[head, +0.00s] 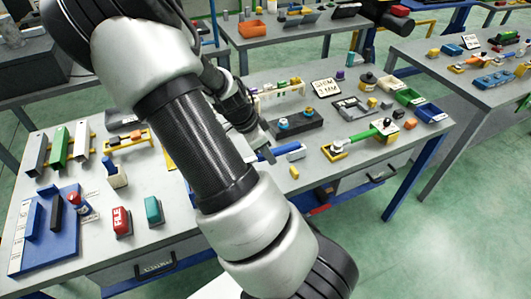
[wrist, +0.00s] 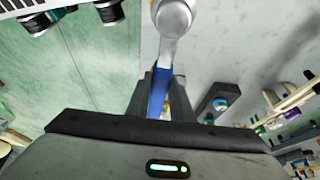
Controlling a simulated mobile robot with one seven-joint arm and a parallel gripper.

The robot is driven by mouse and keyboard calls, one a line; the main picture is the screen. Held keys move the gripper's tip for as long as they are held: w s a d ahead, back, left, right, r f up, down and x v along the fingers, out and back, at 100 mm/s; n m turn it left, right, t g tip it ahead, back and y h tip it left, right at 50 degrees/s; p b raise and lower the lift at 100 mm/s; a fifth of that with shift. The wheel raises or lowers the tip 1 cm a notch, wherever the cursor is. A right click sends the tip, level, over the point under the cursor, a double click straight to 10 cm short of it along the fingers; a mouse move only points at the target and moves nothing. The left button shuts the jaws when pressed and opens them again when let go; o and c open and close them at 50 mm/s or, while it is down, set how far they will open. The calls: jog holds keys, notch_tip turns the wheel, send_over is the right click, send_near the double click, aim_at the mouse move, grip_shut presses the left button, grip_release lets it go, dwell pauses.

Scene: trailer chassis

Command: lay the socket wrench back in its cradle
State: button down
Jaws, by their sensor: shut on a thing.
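My gripper (head: 264,148) is over the middle of the grey workbench, partly hidden by my arm in the head view. In the wrist view my gripper (wrist: 164,95) is shut on the blue handle of the socket wrench (wrist: 158,92). The wrench's round silver head (wrist: 173,18) sticks out beyond the fingers. In the head view a blue part of the wrench (head: 287,149) shows just right of the fingers. I cannot tell for sure which holder is its cradle; a small yellow block (head: 294,172) stands just below the wrench in the picture.
Right of my gripper, a green-handled tool (head: 362,137) lies by a yellow bracket (head: 335,151). A dark block with blue-topped parts (head: 300,124) is behind. Green and blue bins (head: 430,112) are at the right. Red (head: 122,222) and teal (head: 153,211) items stand at the left.

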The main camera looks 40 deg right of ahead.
notch_tip(320, 180, down, 10)
jog(key=b, duration=0.7)
jog(key=shift+f+b, duration=0.2)
jog(key=shift+b, duration=0.2)
dwell(1.0)
jog(key=c, duration=1)
grip_release()
jog(key=shift+r+p, duration=3.6)
jog(key=shift+r, duration=0.45)
jog(key=shift+a, duration=0.1)
